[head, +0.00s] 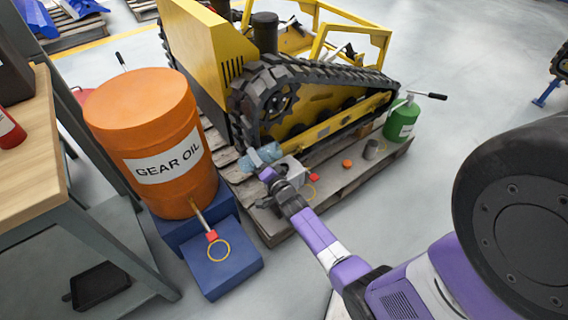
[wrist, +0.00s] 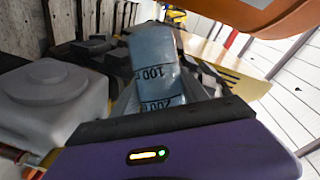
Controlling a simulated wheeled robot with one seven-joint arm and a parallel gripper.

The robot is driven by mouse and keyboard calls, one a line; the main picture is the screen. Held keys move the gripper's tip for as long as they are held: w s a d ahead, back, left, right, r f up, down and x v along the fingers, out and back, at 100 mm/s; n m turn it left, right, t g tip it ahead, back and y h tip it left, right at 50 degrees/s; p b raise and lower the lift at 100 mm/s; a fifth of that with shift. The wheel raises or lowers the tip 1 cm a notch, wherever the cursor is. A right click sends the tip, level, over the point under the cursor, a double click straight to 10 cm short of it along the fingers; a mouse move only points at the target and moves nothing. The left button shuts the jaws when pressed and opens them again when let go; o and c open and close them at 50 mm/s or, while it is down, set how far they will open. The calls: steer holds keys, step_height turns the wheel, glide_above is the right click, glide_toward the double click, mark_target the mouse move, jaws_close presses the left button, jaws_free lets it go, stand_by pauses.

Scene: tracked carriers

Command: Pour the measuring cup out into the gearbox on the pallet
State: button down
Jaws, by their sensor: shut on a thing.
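The measuring cup (head: 262,156) is a translucent bluish cup beside the yellow machine's track. In the wrist view the cup (wrist: 154,68) shows black 100 and 200 marks. My gripper (head: 268,174) is shut on it. The cup looks tipped over on its side in the head view; its mouth and contents cannot be made out. The gearbox (wrist: 50,95) is a grey box with a raised round part on top, left of the cup in the wrist view. In the head view the gearbox (head: 293,170) is on the pallet (head: 274,224), partly hidden by my gripper, close to the cup.
An orange gear oil drum (head: 150,135) stands on blue blocks (head: 225,270) at the left, near the cup. A grey cup (head: 371,149), an orange cap (head: 347,164) and a green can (head: 402,121) are on the pallet. A workbench (head: 35,150) stands far left.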

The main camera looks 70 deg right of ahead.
steer(key=shift+r+n+p, duration=0.35)
steer(key=shift+r+n, duration=0.05)
steer(key=shift+r, duration=0.2)
steer(key=shift+s+f, duration=0.1)
steer(key=shift+f, duration=0.15)
steer(key=shift+d+r+n+g, duration=0.1)
steer(key=shift+r+n+g, duration=0.1)
steer(key=shift+n+g, duration=0.1)
steer(key=shift+s+n+g, duration=0.15)
steer(key=shift+n+g, duration=0.15)
steer(key=shift+n, duration=0.2)
steer(key=shift+f+n+b, duration=0.15)
steer(key=shift+n+b, duration=0.25)
steer(key=shift+b, duration=0.6)
steer(key=shift+d+g+b, duration=0.1)
steer(key=shift+g+b, duration=0.3)
steer(key=shift+b, duration=0.45)
